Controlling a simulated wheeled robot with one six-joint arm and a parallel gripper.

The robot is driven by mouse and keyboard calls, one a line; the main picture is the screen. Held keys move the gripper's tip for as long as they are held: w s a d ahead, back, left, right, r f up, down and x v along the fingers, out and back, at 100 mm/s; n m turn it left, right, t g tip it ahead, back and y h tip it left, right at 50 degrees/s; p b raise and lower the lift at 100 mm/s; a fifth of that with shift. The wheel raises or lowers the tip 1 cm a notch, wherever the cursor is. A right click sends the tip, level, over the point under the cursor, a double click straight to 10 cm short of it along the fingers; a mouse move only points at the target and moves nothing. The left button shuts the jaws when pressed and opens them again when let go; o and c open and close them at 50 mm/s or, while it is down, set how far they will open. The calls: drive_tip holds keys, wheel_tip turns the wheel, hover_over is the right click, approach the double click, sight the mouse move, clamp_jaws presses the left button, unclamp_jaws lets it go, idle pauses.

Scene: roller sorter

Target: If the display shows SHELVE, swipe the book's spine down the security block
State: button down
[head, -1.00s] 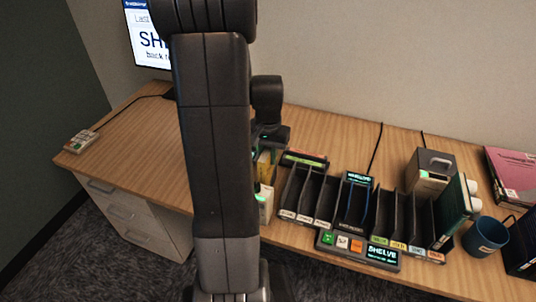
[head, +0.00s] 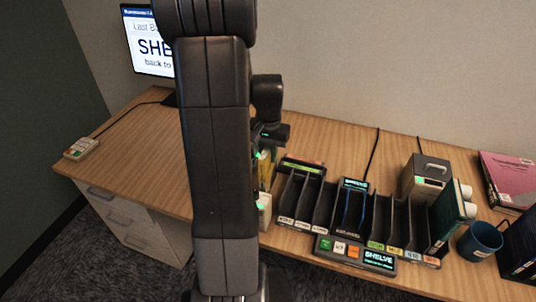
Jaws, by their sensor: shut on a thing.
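The display screen (head: 150,45) at the upper left reads "SHE..." with "back to" below; my arm hides the rest. A small panel on the sorter (head: 378,258) reads "SHELVE" in green. My gripper (head: 264,148) is partly hidden behind my arm and is shut on a yellowish book (head: 264,168), of which only a narrow strip shows.
The black slotted sorter (head: 325,208) has labelled slots and coloured buttons at its front. A dark green book (head: 447,217), a blue mug (head: 481,241) and a pink book (head: 508,172) are at the right. The left of the desk (head: 135,135) is mostly clear.

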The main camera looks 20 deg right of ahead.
wheel_tip(320, 180, up, 10)
drive_tip(key=p, duration=0.7)
drive_tip(key=shift+r, duration=0.1)
idle(0.8)
